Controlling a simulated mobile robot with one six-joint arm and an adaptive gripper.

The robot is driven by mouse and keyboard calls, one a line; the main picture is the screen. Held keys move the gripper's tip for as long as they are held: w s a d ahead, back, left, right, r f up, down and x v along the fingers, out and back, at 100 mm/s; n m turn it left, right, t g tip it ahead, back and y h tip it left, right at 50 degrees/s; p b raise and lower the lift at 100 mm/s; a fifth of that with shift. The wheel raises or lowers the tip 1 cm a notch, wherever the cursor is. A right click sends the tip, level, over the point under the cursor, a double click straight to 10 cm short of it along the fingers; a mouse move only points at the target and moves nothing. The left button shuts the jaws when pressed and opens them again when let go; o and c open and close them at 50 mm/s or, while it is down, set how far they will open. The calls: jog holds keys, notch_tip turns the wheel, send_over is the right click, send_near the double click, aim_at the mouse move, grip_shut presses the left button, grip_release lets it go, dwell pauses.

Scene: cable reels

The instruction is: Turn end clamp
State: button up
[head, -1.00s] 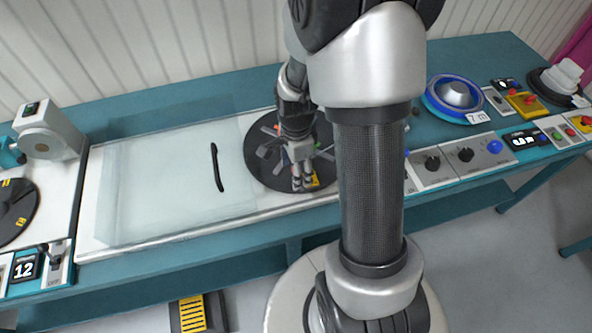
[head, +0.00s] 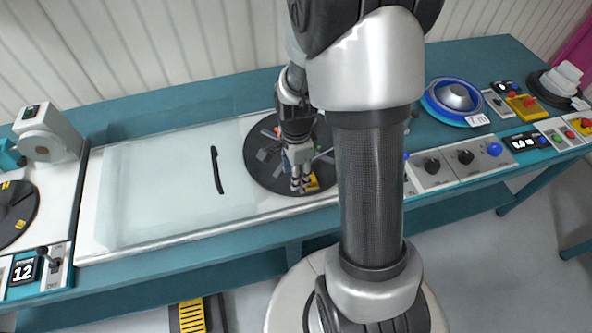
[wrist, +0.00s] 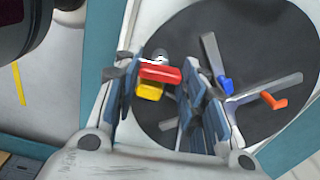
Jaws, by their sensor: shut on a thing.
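The end clamp shows in the wrist view as a red lever (wrist: 160,75) over a yellow block (wrist: 150,92), near the rim of a black round reel plate (wrist: 225,60). My gripper (wrist: 163,70) reaches down with one finger on each side of the red lever and is shut on it. In the head view my gripper (head: 300,187) is at the front part of the black plate (head: 262,168), with a bit of yellow (head: 313,183) beside the fingertips. The fingers and arm hide most of the clamp there.
Grey arms with a blue lever (wrist: 225,84) and an orange lever (wrist: 272,101) lie on the plate. A clear panel (head: 165,190) with a black handle (head: 217,170) is to the left. Control boxes with knobs (head: 465,157) stand to the right, near a blue reel (head: 455,97).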

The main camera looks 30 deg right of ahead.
jog(key=shift+n, duration=0.3)
jog(key=n+p, duration=0.1)
jog(key=n, duration=0.2)
jog(key=shift+n, duration=0.4)
jog(key=n+p, duration=0.1)
jog(key=n, duration=0.7)
jog(key=shift+n, duration=0.4)
jog(key=shift+n+p, duration=0.45)
jog(key=shift+n, duration=1.35)
jog(key=o, duration=1.1)
jog(key=shift+c, duration=0.2)
jog(key=shift+r, duration=0.1)
